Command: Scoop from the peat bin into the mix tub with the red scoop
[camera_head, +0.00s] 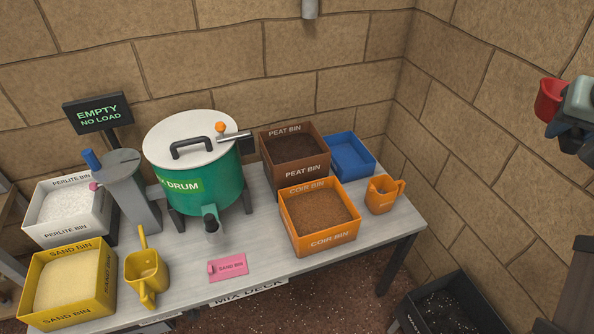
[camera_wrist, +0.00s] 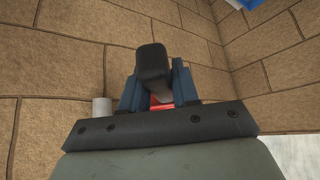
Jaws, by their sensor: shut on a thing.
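The red scoop (camera_head: 550,98) is held in the air at the far right of the head view, high in front of the right wall. My gripper (camera_head: 569,132) is beside it at the frame edge, partly cut off. In the wrist view, the blue fingers of my gripper (camera_wrist: 156,82) are shut on the scoop's black handle (camera_wrist: 153,64), and a bit of red shows between them. The inside of the scoop is hidden. The brown peat bin (camera_head: 295,173) stands at the back of the table, filled with dark brown material. No label reading mix tub is visible.
The orange coir bin (camera_head: 320,243) stands in front of the peat bin, with a blue bin (camera_head: 352,156) and orange scoop (camera_head: 384,196) to the right. A green drum (camera_head: 205,185) stands left. A black tub (camera_head: 450,306) with dark, speckled contents is low at right.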

